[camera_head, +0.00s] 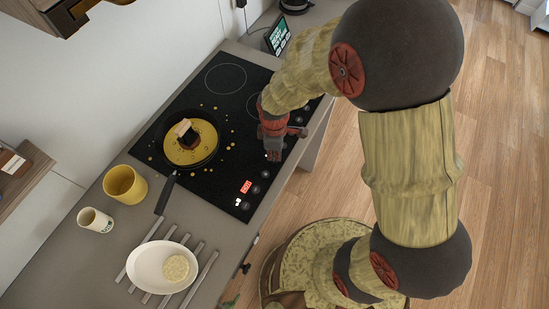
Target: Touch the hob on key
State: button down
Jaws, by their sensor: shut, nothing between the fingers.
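The black hob (207,101) is set in the grey counter. Along its front edge are a small lit red display (246,187), a small white mark (238,202) and several dark round knobs (255,189). I cannot tell for certain which mark is the on key; the print is too small. My gripper (273,157) is shut and empty, pointing down over the front edge of the hob, beyond the display and the white mark. I cannot tell whether its tip touches the surface. My gripper and arm hide part of the hob's front right side.
A dark pan (208,157) with yellow liquid and a block in it stands on the hob, yellow drops around it. Its handle (165,194) points over the counter. A yellow pot (124,184), a white cup (95,220) and a white dish (150,272) on metal bars stand nearby.

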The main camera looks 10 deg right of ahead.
jog(key=shift+f, duration=0.4)
jog(key=shift+r, duration=0.1)
notch_tip(320, 180, up, 5)
jog(key=p, duration=0.3)
jog(key=shift+p, duration=0.3)
dwell(0.6)
